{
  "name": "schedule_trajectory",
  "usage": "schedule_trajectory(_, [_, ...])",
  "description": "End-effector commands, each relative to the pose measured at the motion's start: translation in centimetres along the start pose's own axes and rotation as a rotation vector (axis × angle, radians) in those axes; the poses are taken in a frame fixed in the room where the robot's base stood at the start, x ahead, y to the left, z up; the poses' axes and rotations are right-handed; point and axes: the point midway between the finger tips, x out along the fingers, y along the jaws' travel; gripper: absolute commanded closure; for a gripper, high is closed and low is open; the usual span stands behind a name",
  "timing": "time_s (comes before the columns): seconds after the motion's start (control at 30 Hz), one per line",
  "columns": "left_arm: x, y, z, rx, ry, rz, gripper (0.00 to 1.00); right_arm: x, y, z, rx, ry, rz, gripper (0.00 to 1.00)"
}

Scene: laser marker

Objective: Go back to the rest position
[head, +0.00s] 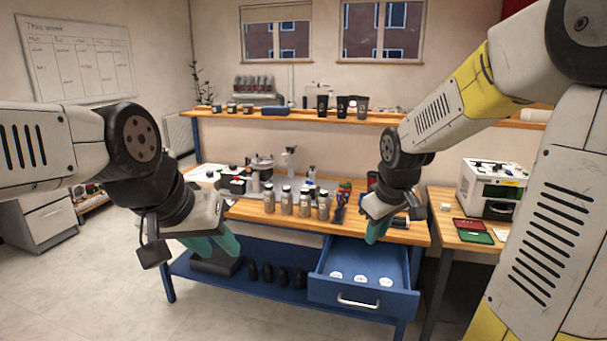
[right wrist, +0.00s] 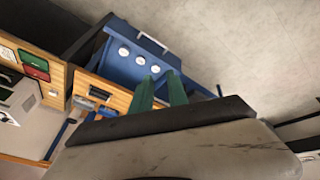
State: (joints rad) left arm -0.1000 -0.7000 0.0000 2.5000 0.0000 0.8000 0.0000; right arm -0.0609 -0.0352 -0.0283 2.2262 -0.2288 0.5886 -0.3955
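My left gripper (head: 216,247) hangs at the left of the head view, in front of the workbench, with its green fingers pointing down. Its two fingers show apart with nothing between them. My right gripper (head: 376,232) is over the right part of the workbench, above and beside the open blue drawer (head: 358,299). In the right wrist view its two green fingers (right wrist: 160,92) stand apart with a gap, and nothing is held. The drawer also shows beyond the fingers in the right wrist view (right wrist: 120,73). Three white round pieces (head: 361,280) lie in it.
The wooden workbench (head: 262,213) carries several capped jars (head: 304,203) and tools. A white laser machine (head: 474,188) stands on the right table beside a red tray (head: 470,225) and green tray (head: 475,237). The open drawer juts forward. Floor at front left is clear.

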Motion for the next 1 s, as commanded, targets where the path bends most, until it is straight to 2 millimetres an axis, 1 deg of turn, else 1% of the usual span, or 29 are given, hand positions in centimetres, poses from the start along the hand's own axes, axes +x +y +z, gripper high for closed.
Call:
schedule_trajectory(0.03, [0.0,0.0,0.0,0.0,0.0,0.0,0.64,-2.4,-0.7,0.7,0.055,0.03,0.003,0.8])
schedule_trajectory(0.1, [0.0,0.0,0.0,0.0,0.0,0.0,0.64,-5.0,-2.0,1.9,0.139,0.061,-0.005,0.8])
schedule_trajectory(0.2, [0.0,0.0,0.0,0.0,0.0,0.0,0.64,-8.2,-4.0,3.7,0.254,0.105,-0.022,0.8])
schedule_trajectory(0.3, [0.0,0.0,0.0,0.0,0.0,0.0,0.64,-10.7,-6.0,5.6,0.358,0.147,-0.044,0.8])
schedule_trajectory(0.4, [0.0,0.0,0.0,0.0,0.0,0.0,0.64,-12.4,-7.7,7.2,0.441,0.178,-0.067,0.8])
schedule_trajectory(0.5, [0.0,0.0,0.0,0.0,0.0,0.0,0.64,-13.3,-8.9,8.3,0.495,0.199,-0.086,0.8])
schedule_trajectory(0.6, [0.0,0.0,0.0,0.0,0.0,0.0,0.64,-13.7,-9.6,9.0,0.525,0.208,-0.097,0.8])
schedule_trajectory(1.0, [0.0,0.0,0.0,0.0,0.0,0.0,0.64,-13.8,-9.7,9.1,0.535,0.211,-0.101,0.8])
